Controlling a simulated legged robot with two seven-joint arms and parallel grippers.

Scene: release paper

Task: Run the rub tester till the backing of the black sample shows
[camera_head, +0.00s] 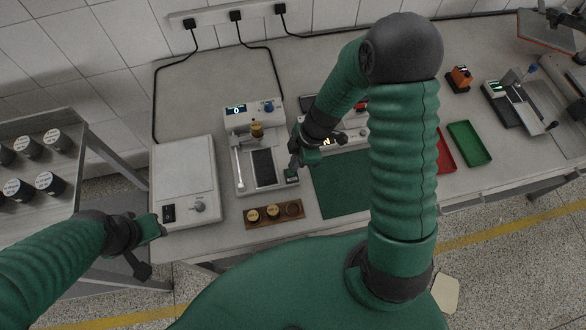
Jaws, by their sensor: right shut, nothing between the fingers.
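The rub tester (231,160) is a white machine in the middle of the bench, with a lit display (236,110) that seems to read 0 and a blue knob. A brass weight (257,131) sits at its upper part. The black sample (263,169) lies flat on its bed; no backing can be made out. My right gripper (293,170) is shut and empty, pointing down at the tester's right front edge, by a small dark green-lit part (291,177). Contact cannot be told. My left gripper (158,227) is by the bench's front left; its fingers are unclear.
A white flat-topped device (186,165) stands left of the tester. A wooden holder (251,224) with brass weights lies in front. A green mat (340,192), red tray (446,164) and green tray (470,158) lie to the right. Dark jars (48,182) stand on the left shelf.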

